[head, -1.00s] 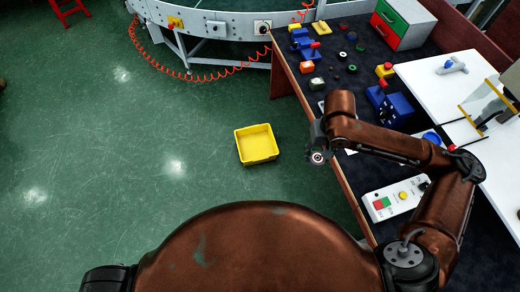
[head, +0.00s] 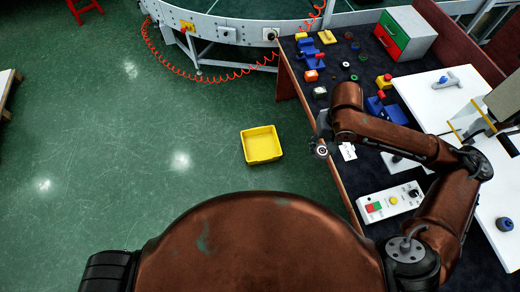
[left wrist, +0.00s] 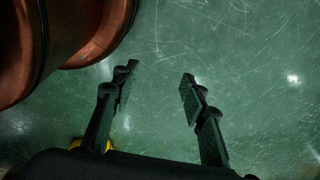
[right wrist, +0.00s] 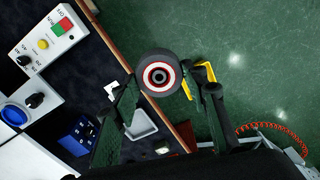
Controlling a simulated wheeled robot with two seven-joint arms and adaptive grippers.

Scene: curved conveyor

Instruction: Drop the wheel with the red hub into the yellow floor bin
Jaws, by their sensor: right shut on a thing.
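The wheel with the red hub (right wrist: 159,75) is a dark tyre with a white ring and red centre. My right gripper (right wrist: 168,93) is shut on it, one finger on each side. In the head view the wheel (head: 320,151) hangs below the right gripper (head: 322,136), by the table's left edge. The yellow floor bin (head: 262,146) looks empty on the green floor, left of the wheel. Part of its yellow rim shows behind the right finger in the right wrist view (right wrist: 208,71). My left gripper (left wrist: 157,88) is open and empty above the floor, outside the head view.
The dark table (head: 352,90) on the right holds small coloured parts, a green-and-red drawer box (head: 404,34) and a button panel (head: 390,203). The curved conveyor (head: 225,28) stands at the back with a red coiled cable. Open floor surrounds the bin.

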